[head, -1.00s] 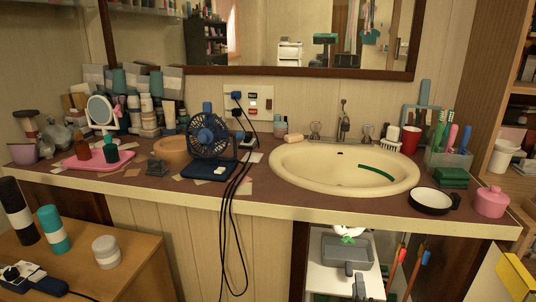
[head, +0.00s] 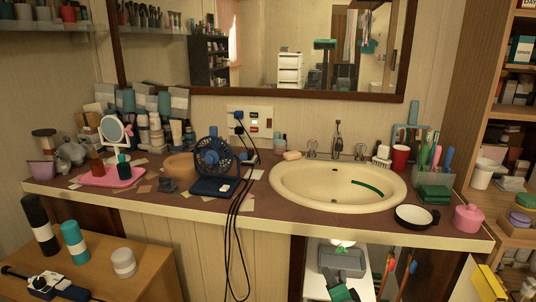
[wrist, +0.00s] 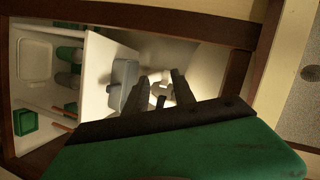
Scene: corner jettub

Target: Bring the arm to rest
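My gripper (wrist: 161,78) shows in the wrist view with two dark fingers apart and nothing clearly held between them. It points into the open cabinet under the sink, towards a grey container (wrist: 122,85) and a pale, brightly lit object behind. A green and dark part of my arm fills the bottom of the wrist view. In the head view, a green and dark part, which seems to be mine, shows at the bottom edge, below the grey container (head: 341,262). The fingers cannot be made out there.
The cabinet's dark wooden frame (wrist: 243,75) stands close on the right in the wrist view. The counter (head: 250,212) with its sink (head: 290,182) is above the opening. Black cables (head: 238,225) hang at the left. A low wooden table (head: 150,262) stands front left.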

